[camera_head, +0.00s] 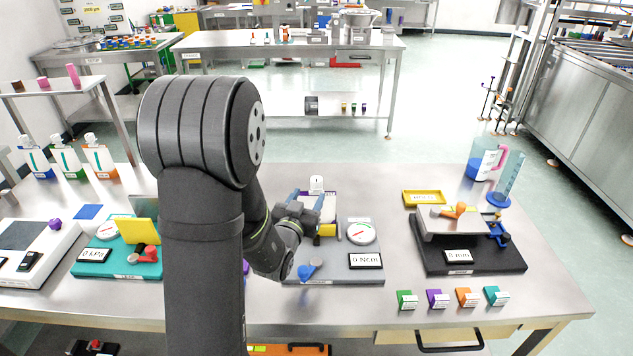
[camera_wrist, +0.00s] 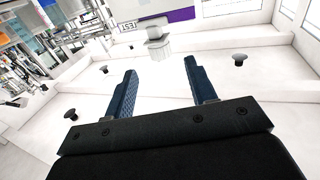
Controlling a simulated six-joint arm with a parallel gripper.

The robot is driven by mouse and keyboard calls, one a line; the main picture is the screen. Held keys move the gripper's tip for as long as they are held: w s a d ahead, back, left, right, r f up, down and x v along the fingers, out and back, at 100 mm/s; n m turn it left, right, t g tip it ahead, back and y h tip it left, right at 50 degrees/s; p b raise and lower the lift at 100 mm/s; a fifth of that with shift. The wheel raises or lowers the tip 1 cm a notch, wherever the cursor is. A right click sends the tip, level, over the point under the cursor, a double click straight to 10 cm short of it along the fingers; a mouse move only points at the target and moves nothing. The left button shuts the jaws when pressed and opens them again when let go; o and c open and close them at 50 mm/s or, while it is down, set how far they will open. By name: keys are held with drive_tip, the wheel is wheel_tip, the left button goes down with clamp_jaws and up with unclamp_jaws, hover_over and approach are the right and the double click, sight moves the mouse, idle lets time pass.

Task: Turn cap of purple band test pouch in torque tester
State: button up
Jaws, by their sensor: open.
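The torque tester (camera_head: 345,272) is a grey plate with a round dial and a display reading 0 N·m, near the middle of the table. The test pouch (camera_wrist: 181,16) shows its purple band and the letters TEST at the top of the wrist view. Its pale cap (camera_wrist: 158,34) stands out below the band, beyond my fingertips. My gripper (camera_wrist: 160,78) is open, its two blue fingers apart with nothing between them. In the head view my gripper (camera_head: 306,196) is over the tester, and my arm hides part of it. A white piece shows just beyond the fingers there.
A blue-handled lever (camera_head: 309,270) is at the tester's front. A teal tester (camera_head: 125,262) stands left, partly behind my arm. A black-based device (camera_head: 470,255) stands right. Several small coloured cards (camera_head: 437,299) line the front. Pouches (camera_head: 68,160) stand at the back left.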

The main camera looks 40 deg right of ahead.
sight(314, 185)
drive_tip(key=x, duration=0.8)
drive_tip(key=shift+c, duration=0.4)
drive_tip(key=c, duration=0.9)
drive_tip(key=shift+m+g+h, duration=0.6)
drive_tip(key=shift+m+g, duration=0.3)
drive_tip(key=shift+g, duration=0.4)
drive_tip(key=o, duration=1)
